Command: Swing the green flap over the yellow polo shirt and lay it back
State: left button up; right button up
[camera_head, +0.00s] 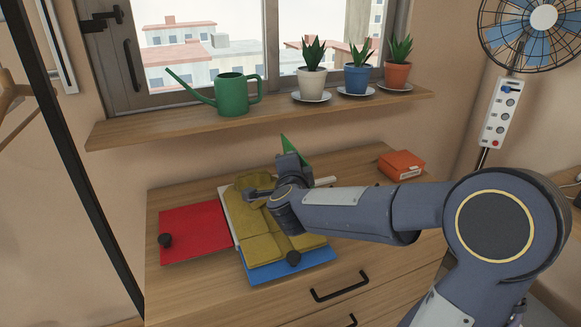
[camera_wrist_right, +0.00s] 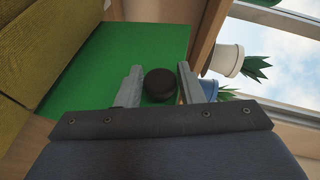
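The yellow polo shirt (camera_head: 255,222) lies on the folding board, its sleeves and body visible beside my right arm. The green flap (camera_head: 291,145) shows as a narrow tip rising steeply behind my right gripper (camera_head: 272,187), so it is tilted up off the dresser. In the right wrist view the green flap (camera_wrist_right: 110,70) fills the middle, and its black knob (camera_wrist_right: 160,84) sits between the two fingers (camera_wrist_right: 157,88), which close on it. Part of the shirt (camera_wrist_right: 45,40) shows at the left there. My left gripper is not in view.
A red flap (camera_head: 195,230) lies flat at the left and a blue flap (camera_head: 315,258) at the front, each with a black knob. An orange box (camera_head: 401,165) is on the dresser's right. The window sill (camera_head: 180,128) above holds a green watering can (camera_head: 235,95) and potted plants.

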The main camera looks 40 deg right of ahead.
jog(key=shift+o, duration=1.3)
jog(key=p+v, duration=0.1)
jog(key=v, duration=0.7)
jog(key=shift+f, duration=0.1)
jog(key=f+p+v, duration=0.1)
jog(key=p+v, duration=0.2)
jog(key=v, duration=0.5)
jog(key=shift+s+a, duration=0.3)
jog(key=shift+a, duration=0.15)
jog(key=shift+r, duration=0.1)
dwell(0.4)
